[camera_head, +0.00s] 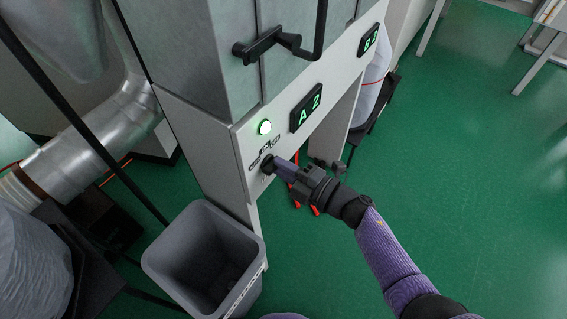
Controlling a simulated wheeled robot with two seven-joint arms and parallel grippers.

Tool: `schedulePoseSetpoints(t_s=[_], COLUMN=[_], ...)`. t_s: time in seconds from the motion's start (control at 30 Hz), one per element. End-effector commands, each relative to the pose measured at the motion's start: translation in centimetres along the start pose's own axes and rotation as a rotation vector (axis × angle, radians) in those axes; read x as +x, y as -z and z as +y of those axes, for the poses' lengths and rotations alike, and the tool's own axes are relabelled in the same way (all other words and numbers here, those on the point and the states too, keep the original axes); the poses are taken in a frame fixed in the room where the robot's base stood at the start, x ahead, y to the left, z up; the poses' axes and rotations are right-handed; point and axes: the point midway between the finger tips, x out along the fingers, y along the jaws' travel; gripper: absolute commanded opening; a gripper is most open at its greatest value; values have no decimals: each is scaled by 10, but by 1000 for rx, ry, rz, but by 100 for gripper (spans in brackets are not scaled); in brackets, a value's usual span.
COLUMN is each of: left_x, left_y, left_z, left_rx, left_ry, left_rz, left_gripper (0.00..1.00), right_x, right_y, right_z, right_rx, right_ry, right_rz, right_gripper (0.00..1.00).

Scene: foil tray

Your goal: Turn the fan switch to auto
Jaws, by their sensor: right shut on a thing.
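The fan switch (267,163) is a small dark knob on the white front panel, below a glowing green light. Dark markings surround it on the panel. My right gripper (279,168) reaches in from the lower right and is shut on the knob. Its fingers hide much of the knob, so I cannot tell which way it points. My left gripper is not in view.
The white panel (240,150) carries a display reading A 2 (306,108) and another display farther right. A dark handle (268,46) sticks out above. A grey bin (205,255) stands below left. Green floor to the right is open.

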Motion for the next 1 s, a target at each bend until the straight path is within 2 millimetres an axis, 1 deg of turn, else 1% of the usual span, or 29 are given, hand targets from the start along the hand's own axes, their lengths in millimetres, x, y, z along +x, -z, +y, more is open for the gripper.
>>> schedulePoseSetpoints(t_s=[0.2,0.5,0.7,1.0], left_x=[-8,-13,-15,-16], left_y=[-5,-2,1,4], left_z=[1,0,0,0], left_rx=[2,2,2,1], left_ry=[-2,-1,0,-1], left_rz=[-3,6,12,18], left_gripper=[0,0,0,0], right_x=[0,0,0,0], right_y=[0,0,1,1], right_z=[-1,-3,-4,-4], right_rx=[194,411,502,558], right_ry=[4,3,3,3], right_rz=[-2,-2,-2,-2], right_gripper=[0,0,0,0])
